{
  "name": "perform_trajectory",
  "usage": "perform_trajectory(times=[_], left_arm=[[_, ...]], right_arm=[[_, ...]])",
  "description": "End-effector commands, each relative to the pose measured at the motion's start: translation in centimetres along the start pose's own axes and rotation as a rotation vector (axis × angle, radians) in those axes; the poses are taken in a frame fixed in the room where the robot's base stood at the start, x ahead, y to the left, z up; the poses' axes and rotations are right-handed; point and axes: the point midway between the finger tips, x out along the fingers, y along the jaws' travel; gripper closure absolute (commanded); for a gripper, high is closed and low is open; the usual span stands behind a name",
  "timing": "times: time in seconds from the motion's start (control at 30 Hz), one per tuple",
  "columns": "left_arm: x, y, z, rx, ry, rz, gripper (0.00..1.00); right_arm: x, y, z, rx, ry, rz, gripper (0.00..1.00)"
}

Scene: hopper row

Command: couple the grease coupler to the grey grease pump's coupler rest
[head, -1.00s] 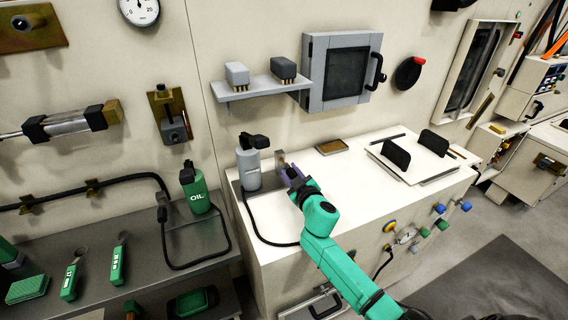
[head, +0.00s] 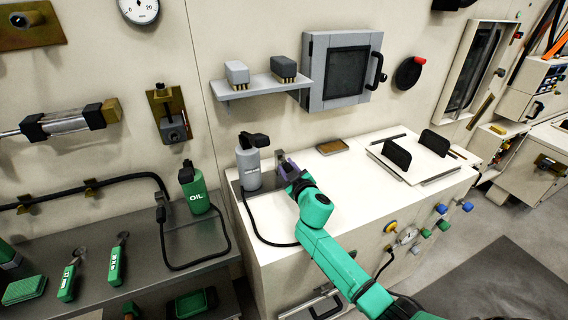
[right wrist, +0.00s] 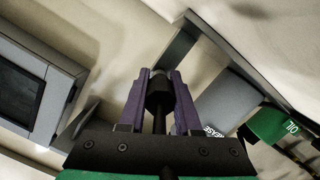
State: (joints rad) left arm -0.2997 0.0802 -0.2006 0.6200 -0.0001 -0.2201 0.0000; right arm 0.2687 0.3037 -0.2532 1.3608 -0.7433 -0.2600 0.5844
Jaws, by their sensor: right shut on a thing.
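The grey grease pump (head: 249,170) stands upright at the left end of the white bench, with a black hose running from it. It shows in the right wrist view too (right wrist: 228,103), lying sideways with its label partly hidden. A small upright grey bracket (head: 280,156), seemingly the coupler rest, stands just right of the pump; my gripper partly covers it. My right gripper (head: 287,169) is at that bracket. In the right wrist view its purple fingers (right wrist: 160,88) are shut on the dark grease coupler (right wrist: 158,91). I cannot tell whether coupler and rest touch. My left gripper is not in view.
A green oil can (head: 195,190) with its own hose stands on the lower grey bench at left. A shelf (head: 262,88) and a grey wall box (head: 340,70) hang above. A brown tray (head: 332,147) lies right of my gripper. The white bench top is otherwise fairly clear nearby.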

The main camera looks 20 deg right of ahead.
Motion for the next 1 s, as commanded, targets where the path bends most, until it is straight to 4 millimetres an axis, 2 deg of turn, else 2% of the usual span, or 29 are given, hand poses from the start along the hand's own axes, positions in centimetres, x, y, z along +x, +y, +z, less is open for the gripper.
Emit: perform_trajectory(times=[0.07,0.1,0.17,0.47,0.63,0.77,1.0], left_arm=[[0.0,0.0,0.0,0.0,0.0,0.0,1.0],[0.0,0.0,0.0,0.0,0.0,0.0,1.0],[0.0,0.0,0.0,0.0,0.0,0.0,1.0],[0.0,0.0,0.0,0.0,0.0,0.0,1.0],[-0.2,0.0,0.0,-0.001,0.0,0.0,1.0],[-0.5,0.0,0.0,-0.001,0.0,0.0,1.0],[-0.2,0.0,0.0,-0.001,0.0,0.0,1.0]], right_arm=[[0.0,0.0,0.0,0.0,-0.001,0.0,1.0],[0.0,0.0,0.1,0.0,-0.001,0.0,0.57],[0.0,0.0,0.1,0.0,-0.001,0.0,0.34],[-0.1,0.0,0.1,0.0,-0.001,0.0,0.33],[-1.2,0.0,0.1,-0.001,0.0,-0.001,0.33],[-3.5,-0.1,0.1,-0.001,-0.001,-0.003,0.33],[-9.3,-0.1,0.2,-0.002,-0.003,-0.003,0.33]])
